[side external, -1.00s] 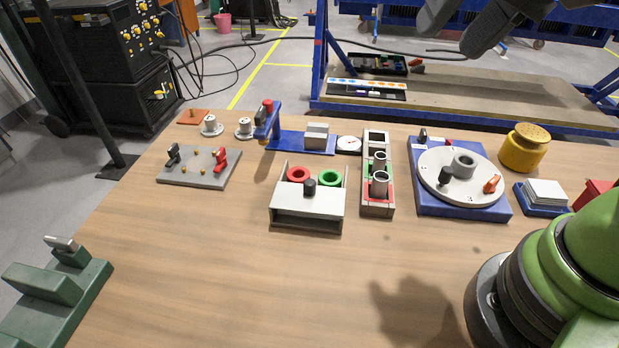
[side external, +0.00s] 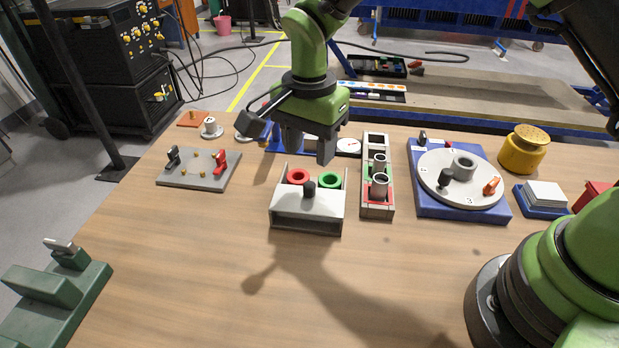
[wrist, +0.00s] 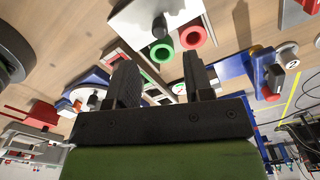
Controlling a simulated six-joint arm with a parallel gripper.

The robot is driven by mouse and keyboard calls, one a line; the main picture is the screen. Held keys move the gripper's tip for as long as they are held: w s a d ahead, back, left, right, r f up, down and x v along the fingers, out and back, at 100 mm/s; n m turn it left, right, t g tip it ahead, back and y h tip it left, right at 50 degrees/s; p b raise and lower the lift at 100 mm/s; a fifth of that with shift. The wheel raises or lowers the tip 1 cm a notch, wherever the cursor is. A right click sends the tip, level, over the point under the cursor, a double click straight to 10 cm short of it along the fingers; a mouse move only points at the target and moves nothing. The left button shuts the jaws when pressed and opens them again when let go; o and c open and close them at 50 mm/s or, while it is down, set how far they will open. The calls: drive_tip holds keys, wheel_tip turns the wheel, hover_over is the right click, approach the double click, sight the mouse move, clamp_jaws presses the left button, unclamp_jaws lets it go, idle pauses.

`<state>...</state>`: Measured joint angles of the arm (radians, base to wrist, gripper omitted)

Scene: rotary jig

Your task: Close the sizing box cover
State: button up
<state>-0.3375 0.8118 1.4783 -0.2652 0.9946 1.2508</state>
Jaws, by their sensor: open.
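The sizing box (side external: 306,222) is a pale grey box on the table in the side external view. Its flat cover (side external: 285,202), with a black knob (side external: 309,187), lies over the front part. A red ring (side external: 298,176) and a green ring (side external: 330,179) show uncovered at the back. My gripper (side external: 309,156) is open and empty, pointing down above and behind the box, apart from it. In the wrist view, my gripper (wrist: 160,68) has the knob (wrist: 159,27), green ring (wrist: 162,52) and red ring (wrist: 194,37) beyond its fingers.
A grey rack with tubes (side external: 377,212) stands close to the box's right. A blue rotary jig with a round plate (side external: 440,185) is further right. A blue fixture (side external: 280,144) lies behind, partly hidden by my gripper. A grey plate (side external: 200,182) sits left. The table in front is clear.

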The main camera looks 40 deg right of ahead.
sight(309, 184)
wheel_tip(309, 184, down, 7)
drive_tip(key=shift+f, duration=0.15)
